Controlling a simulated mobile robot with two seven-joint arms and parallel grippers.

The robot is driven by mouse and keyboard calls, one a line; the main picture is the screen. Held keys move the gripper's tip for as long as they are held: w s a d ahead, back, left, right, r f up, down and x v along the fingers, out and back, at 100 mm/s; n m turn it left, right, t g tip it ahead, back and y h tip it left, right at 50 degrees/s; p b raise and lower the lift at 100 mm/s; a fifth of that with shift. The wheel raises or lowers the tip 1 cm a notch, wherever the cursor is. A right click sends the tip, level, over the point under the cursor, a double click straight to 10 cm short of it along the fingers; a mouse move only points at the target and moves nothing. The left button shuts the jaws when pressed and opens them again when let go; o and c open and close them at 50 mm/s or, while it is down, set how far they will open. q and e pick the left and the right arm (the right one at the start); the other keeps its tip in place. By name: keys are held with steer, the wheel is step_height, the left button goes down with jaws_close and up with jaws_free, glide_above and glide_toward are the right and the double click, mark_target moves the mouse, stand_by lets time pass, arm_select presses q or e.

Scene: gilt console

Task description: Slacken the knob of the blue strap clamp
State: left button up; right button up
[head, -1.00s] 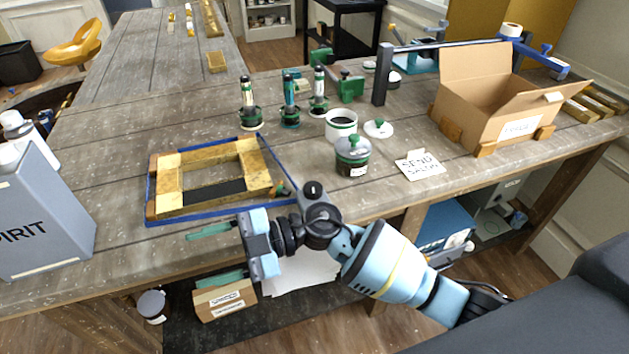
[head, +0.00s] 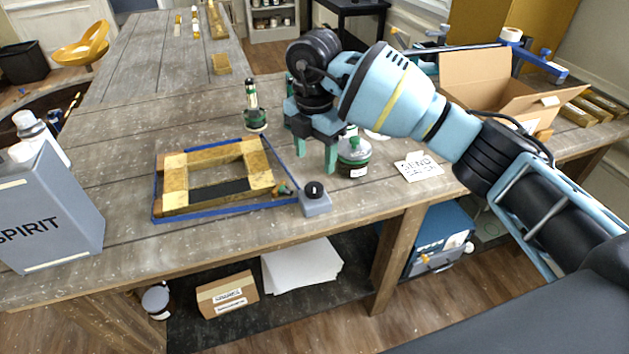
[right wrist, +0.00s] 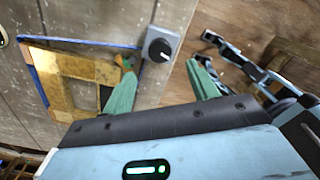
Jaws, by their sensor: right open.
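A blue strap (head: 226,213) runs around a rectangular gilt frame (head: 177,185) lying flat on the workbench. At the frame's front right corner sits a grey block (head: 316,208) with a round black knob (head: 314,189) on top. In the right wrist view the knob (right wrist: 160,50) has a white pointer line. A small green and orange part (head: 284,188) lies at the strap beside the block. My right gripper (head: 316,162) is open and empty, fingers down, above the bench behind the knob. In the right wrist view its green fingers (right wrist: 161,70) are spread apart. My left gripper is not in view.
A green-lidded jar (head: 354,158) stands close right of my right gripper. A grey spirit can (head: 45,215) stands at left. The bench's front edge is near the block.

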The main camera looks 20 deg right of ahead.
mark_target(314, 187)
step_height(314, 187, down, 7)
steer(key=shift+r, duration=0.1)
steer(key=shift+f, duration=0.55)
steer(key=c, duration=1)
